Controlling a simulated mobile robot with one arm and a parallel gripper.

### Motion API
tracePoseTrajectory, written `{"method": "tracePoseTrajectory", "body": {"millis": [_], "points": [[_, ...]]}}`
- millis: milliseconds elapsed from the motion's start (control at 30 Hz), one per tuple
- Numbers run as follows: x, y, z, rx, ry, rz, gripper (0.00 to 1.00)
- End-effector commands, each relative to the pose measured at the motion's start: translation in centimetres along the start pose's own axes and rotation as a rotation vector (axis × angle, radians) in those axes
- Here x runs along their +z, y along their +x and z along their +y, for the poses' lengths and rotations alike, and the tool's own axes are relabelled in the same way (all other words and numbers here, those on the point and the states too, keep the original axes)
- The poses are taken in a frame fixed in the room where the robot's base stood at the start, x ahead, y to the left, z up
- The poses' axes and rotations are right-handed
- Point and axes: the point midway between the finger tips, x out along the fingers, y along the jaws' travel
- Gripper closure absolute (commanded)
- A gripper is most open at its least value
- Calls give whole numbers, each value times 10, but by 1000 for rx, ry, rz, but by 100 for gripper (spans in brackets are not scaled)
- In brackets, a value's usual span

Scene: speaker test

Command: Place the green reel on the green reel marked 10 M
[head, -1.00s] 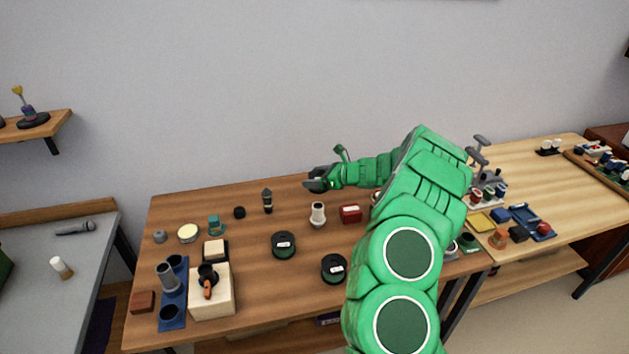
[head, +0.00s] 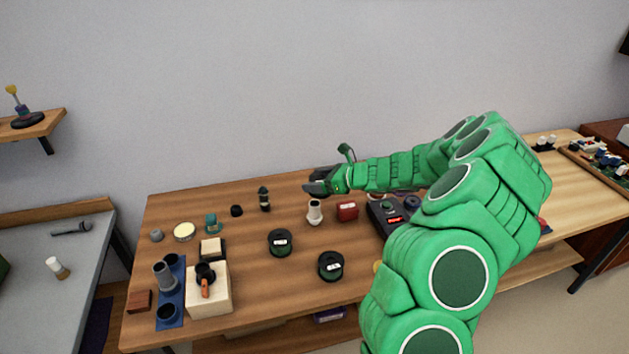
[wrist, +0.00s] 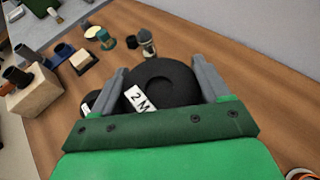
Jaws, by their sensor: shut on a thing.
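My gripper (head: 314,184) is above the back of the brown table in the head view. In the wrist view my gripper (wrist: 160,66) has its grey fingers on both sides of a dark reel (wrist: 172,78) with a white label reading 2 M; it is shut on this reel. Two dark reels with greenish rims and white labels lie flat on the table, a rear reel (head: 280,242) and a front reel (head: 331,266). Their labels are too small to read. Part of another white label shows behind the left finger in the wrist view. The held reel is hardly distinguishable in the head view.
A pale block (head: 209,290) and a blue rack (head: 172,310) are at left. Bare wood surrounds both reels.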

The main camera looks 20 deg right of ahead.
Motion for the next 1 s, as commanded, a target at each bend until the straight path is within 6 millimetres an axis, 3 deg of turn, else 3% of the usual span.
{"method": "tracePoseTrajectory", "body": {"millis": [233,700,833,1000], "points": [[8,8,26,8,-14,-11,64],[27,44,138,65,-87,-10,64],[28,47,156,80,-96,-4,64],[20,52,162,85,-101,-2,64]]}}
